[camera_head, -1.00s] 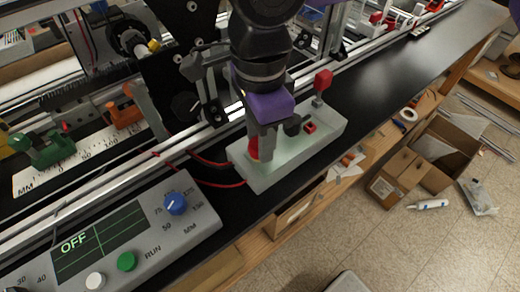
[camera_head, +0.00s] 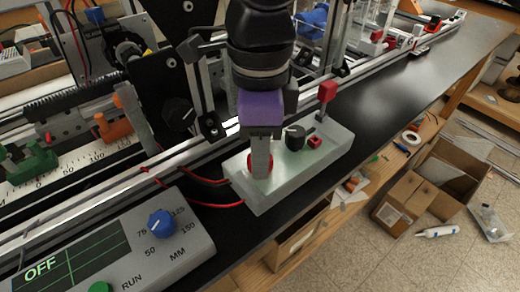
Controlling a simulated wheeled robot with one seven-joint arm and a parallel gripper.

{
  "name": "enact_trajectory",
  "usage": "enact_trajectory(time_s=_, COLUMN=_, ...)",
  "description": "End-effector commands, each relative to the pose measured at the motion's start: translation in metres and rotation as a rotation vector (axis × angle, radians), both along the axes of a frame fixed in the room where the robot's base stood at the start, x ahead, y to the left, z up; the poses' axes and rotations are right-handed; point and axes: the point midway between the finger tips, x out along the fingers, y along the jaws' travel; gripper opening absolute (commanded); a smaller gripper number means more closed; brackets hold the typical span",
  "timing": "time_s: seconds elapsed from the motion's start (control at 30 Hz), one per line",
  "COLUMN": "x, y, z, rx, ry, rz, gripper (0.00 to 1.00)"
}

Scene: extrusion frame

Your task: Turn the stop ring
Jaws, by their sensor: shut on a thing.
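The red stop ring (camera_head: 251,164) is on the left end of a pale grey control box. Only slivers of red show on either side of my gripper, which covers most of it. My gripper (camera_head: 261,168), below a purple block, points down onto the ring with its fingers closed around it. The fingertips' exact contact is hidden by the near finger. How far the ring is turned cannot be seen.
The control box (camera_head: 285,187) also bears a black knob (camera_head: 294,138) close right of my gripper, a small red button (camera_head: 314,142) and a red-topped lever (camera_head: 327,92). A panel (camera_head: 100,262) reading OFF, with a blue knob (camera_head: 161,223), stands left. The black bench (camera_head: 400,95) is clear to the right.

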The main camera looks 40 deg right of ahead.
Motion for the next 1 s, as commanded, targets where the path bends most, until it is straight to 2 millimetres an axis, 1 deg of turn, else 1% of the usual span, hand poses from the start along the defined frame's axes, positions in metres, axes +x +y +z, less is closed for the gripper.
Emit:
enact_trajectory(time_s=0.17, x=0.000, y=-0.001, z=0.000, rx=-0.001, ry=-0.002, rz=0.000, gripper=0.00)
enact_trajectory(time_s=0.2, x=0.001, y=-0.001, z=0.000, rx=-0.001, ry=-0.002, rz=0.000, gripper=0.41)
enact_trajectory(time_s=0.3, x=0.000, y=0.000, z=0.000, rx=-0.001, ry=-0.001, rz=0.000, gripper=0.59)
enact_trajectory(time_s=0.57, x=0.000, y=0.000, z=0.000, rx=-0.001, ry=-0.001, rz=0.001, gripper=0.59)
enact_trajectory(time_s=0.67, x=0.000, y=0.000, z=0.003, rx=-0.001, ry=-0.002, rz=0.001, gripper=0.59)
enact_trajectory(time_s=0.77, x=0.001, y=0.000, z=0.014, rx=0.000, ry=-0.002, rz=0.000, gripper=0.59)
enact_trajectory(time_s=1.0, x=0.001, y=-0.001, z=0.054, rx=-0.002, ry=-0.004, rz=-0.001, gripper=0.59)
